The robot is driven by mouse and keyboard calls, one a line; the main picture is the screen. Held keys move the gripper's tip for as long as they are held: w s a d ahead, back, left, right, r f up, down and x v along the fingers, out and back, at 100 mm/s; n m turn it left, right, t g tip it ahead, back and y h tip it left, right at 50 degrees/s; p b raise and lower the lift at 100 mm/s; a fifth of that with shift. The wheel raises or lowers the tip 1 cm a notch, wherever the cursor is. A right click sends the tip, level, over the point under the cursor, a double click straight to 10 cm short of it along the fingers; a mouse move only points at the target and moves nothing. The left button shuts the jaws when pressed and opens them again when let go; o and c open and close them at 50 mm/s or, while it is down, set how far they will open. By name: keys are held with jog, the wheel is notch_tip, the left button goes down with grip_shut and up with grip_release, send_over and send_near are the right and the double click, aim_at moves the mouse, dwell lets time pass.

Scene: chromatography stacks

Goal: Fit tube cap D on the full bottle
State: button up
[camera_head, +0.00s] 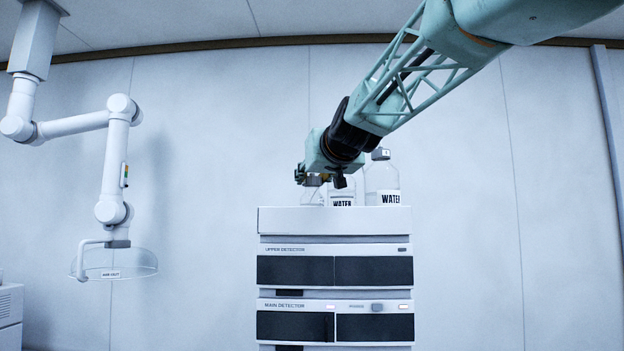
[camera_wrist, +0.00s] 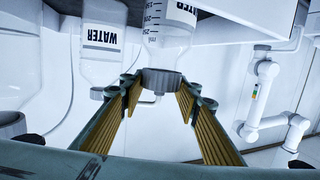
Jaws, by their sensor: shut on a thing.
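My gripper (camera_head: 322,180) is above the left part of the top of the detector stack. In the wrist view its two yellow-padded fingers (camera_wrist: 162,88) are closed around a grey cap (camera_wrist: 163,80) with a small nozzle. The cap is at the neck of a clear bottle (camera_wrist: 170,48) with volume marks and a partly visible label. I cannot tell whether the cap is seated or only touching, and no letter on it is readable. This bottle also shows under my gripper in the head view (camera_head: 311,198). Its fill level is unclear.
Two more bottles labelled WATER stand close by: a middle one (camera_head: 342,200) and a right one (camera_head: 383,180) with a grey cap. The stack (camera_head: 335,221) carries them. A ceiling-mounted white arm (camera_head: 117,165) with a clear hood (camera_head: 120,264) hangs at the left, well apart.

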jog(key=shift+f+b, duration=0.4)
jog(key=shift+b, duration=0.1)
dwell(0.3)
jog(key=o, duration=1)
jog(key=shift+c, duration=0.2)
jog(key=shift+o, duration=0.3)
jog(key=o, duration=0.3)
jog(key=shift+r, duration=0.2)
jog(key=shift+r+p, duration=2.9)
jog(key=shift+r, duration=0.4)
